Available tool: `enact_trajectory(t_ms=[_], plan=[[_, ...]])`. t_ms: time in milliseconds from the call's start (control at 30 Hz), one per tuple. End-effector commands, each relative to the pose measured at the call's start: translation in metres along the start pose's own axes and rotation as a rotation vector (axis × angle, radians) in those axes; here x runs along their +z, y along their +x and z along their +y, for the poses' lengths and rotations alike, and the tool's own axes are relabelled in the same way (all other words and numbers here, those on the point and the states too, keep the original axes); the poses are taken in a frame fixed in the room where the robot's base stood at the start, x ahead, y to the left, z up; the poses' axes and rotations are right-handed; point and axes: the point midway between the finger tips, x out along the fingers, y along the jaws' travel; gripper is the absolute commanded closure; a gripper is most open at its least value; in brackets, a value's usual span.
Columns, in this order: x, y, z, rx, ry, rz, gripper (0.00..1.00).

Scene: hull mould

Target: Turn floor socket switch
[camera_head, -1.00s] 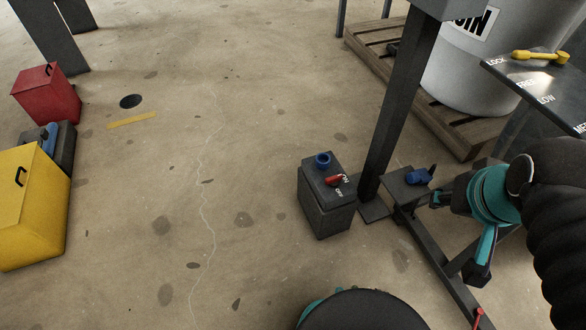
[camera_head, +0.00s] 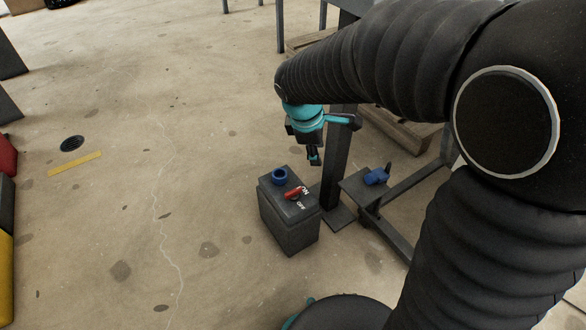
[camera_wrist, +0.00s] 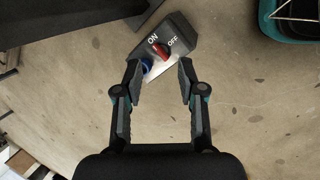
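The dark grey floor socket box (camera_head: 290,232) stands on the concrete floor, with a blue round socket (camera_head: 279,175) and a red switch lever (camera_head: 293,193) on its top. The lever lies beside the ON label, with OFF printed nearer the front. In the wrist view the red lever (camera_wrist: 160,51) shows just beyond the fingertips, and the blue socket (camera_wrist: 146,66) is partly hidden by the left finger. My gripper (camera_wrist: 159,68) is open and empty, fingers apart. In the head view my gripper (camera_head: 314,157) hangs above and behind the box, apart from it.
A dark post (camera_head: 341,170) rises close behind the box on the right. A low shelf beside it carries a blue plug-like piece (camera_head: 376,176). The floor left of the box is clear, with a yellow strip (camera_head: 75,163) and a dark drain (camera_head: 72,143) farther away.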

Motion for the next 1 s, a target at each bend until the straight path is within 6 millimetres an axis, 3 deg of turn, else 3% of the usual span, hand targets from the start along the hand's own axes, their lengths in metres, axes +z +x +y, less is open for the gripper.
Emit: enact_trajectory(t_ms=[33,200,400,567,767,1000], plan=[[-0.019,0.018,0.003,-0.010,-0.097,-0.018,0.60],[-0.071,0.065,0.008,-0.027,-0.406,-0.068,0.60],[-0.113,0.105,0.006,-0.040,-0.659,-0.106,0.60],[-0.126,0.119,0.004,-0.045,-0.745,-0.119,0.60],[-0.126,0.137,0.004,-0.047,-0.757,-0.122,0.60],[-0.120,0.180,0.004,-0.048,-0.755,-0.121,0.60]])
